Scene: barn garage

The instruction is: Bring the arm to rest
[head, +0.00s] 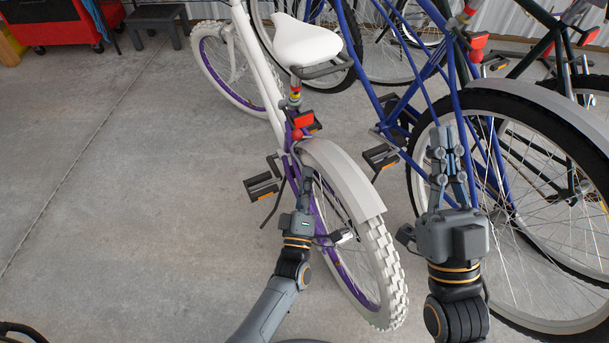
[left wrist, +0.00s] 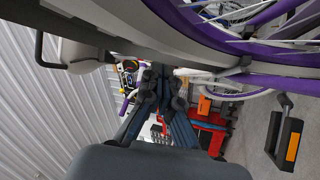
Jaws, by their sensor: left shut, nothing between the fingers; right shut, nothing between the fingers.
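My left gripper (head: 306,180) is shut and empty. In the head view it points up the picture and overlaps the rear wheel of the white and purple bicycle (head: 371,262); I cannot tell whether it touches it. In the left wrist view its fingers (left wrist: 157,85) are together, with bicycle parts close above them. My right gripper (head: 446,150) is shut and empty, pointing up in front of the blue bicycle's rear wheel (head: 416,172). Part of my left arm shows at the bottom of the head view.
Several bicycles stand close together from the middle to the right, including a blue one (head: 355,60). A pedal (head: 262,187) sticks out left of my left gripper. A red cabinet (head: 60,22) and a dark stool (head: 155,18) stand at the far left. The concrete floor (head: 130,170) on the left is clear.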

